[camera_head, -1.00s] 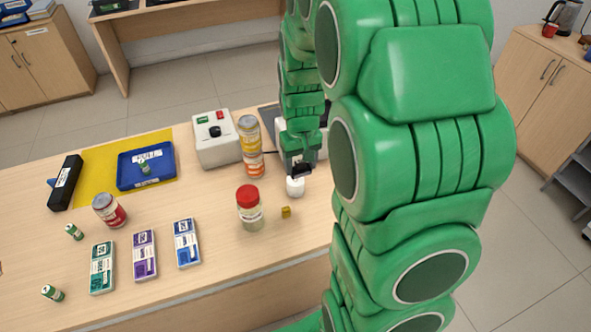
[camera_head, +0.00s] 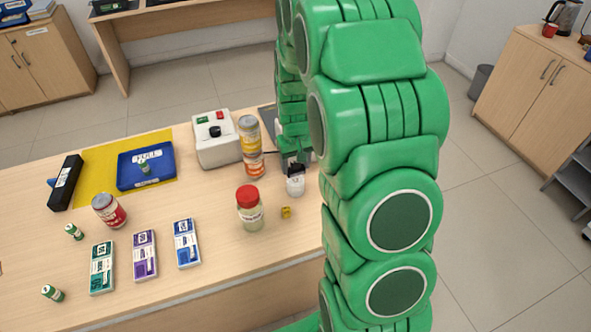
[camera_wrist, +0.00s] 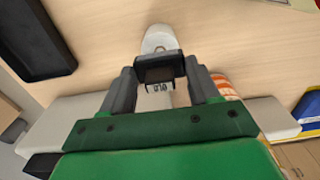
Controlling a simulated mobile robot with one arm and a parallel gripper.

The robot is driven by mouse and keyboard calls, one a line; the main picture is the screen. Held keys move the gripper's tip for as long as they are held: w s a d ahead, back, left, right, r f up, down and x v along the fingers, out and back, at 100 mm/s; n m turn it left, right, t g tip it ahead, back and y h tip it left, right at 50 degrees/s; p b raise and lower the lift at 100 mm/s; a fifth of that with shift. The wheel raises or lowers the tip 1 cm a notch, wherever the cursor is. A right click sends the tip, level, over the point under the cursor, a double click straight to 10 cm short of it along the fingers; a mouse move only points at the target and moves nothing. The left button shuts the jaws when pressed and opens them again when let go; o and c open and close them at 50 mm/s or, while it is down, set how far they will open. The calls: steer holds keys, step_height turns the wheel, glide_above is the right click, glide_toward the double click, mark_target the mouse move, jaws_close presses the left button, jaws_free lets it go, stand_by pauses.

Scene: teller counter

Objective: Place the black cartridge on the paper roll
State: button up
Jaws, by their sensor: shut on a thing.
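The black cartridge (camera_wrist: 160,67) is held between the two dark fingers of my gripper (camera_wrist: 163,80) in the wrist view. It shows as a small dark block (camera_head: 296,171) in the head view. The white paper roll (camera_head: 295,187) stands upright on the counter directly below it. In the wrist view the roll (camera_wrist: 160,38) shows just beyond the cartridge, partly hidden by it. The cartridge is over the roll's top or very close to it; I cannot tell whether they touch. My gripper (camera_head: 294,164) is partly hidden behind my arm.
An orange-striped can (camera_head: 250,147) and a white box with buttons (camera_head: 216,138) stand left of the roll. A red-lidded jar (camera_head: 249,208) and a small yellow block (camera_head: 286,212) are in front. A blue tray (camera_head: 128,178) lies further left.

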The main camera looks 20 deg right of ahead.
mark_target(295, 169)
steer(key=shift+f, duration=1.55)
steer(key=shift+f, duration=0.15)
steer(key=o, duration=1)
steer(key=shift+o, duration=0.2)
